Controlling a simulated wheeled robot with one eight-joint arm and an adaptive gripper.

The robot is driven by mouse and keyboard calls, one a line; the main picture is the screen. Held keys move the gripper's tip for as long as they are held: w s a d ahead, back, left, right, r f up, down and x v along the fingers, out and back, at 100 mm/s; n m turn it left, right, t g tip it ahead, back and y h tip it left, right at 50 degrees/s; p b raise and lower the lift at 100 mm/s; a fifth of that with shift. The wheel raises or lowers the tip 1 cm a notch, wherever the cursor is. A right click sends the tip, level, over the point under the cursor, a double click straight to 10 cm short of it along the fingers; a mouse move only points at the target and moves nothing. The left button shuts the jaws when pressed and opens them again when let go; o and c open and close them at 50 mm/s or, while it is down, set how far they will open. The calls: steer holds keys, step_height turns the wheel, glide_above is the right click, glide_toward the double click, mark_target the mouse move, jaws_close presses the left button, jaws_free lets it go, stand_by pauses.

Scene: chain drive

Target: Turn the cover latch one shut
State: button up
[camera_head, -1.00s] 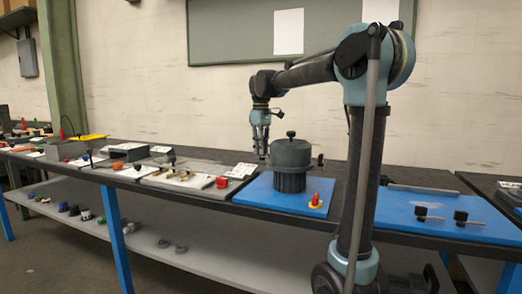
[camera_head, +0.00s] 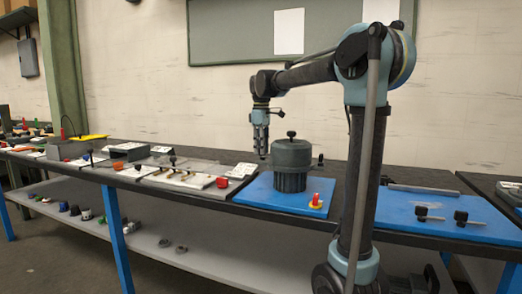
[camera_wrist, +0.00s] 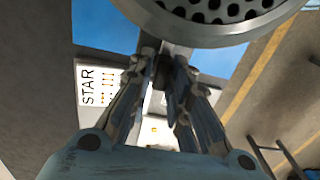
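The dark round drum (camera_head: 291,178) with a lid and a black top knob (camera_head: 291,134) stands upright on a blue board. In the wrist view the drum's perforated round face (camera_wrist: 215,10) fills the top. A small black latch (camera_head: 320,159) shows at its right side. My gripper (camera_head: 261,152) points down just left of the drum. In the wrist view my gripper (camera_wrist: 165,75) has its fingers close together on a dark latch knob (camera_wrist: 164,78), beside a grey bar running toward the drum. The fingers hide most of this latch. I cannot tell which latch is numbered one.
A white label card (camera_wrist: 98,88) lies to the left. Another blue board (camera_head: 400,214) with two black-handled pieces is right, behind my arm.

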stand_by(0.3)
step_height(320, 180, up, 12)
stand_by(0.6)
steer(key=shift+f, duration=0.1)
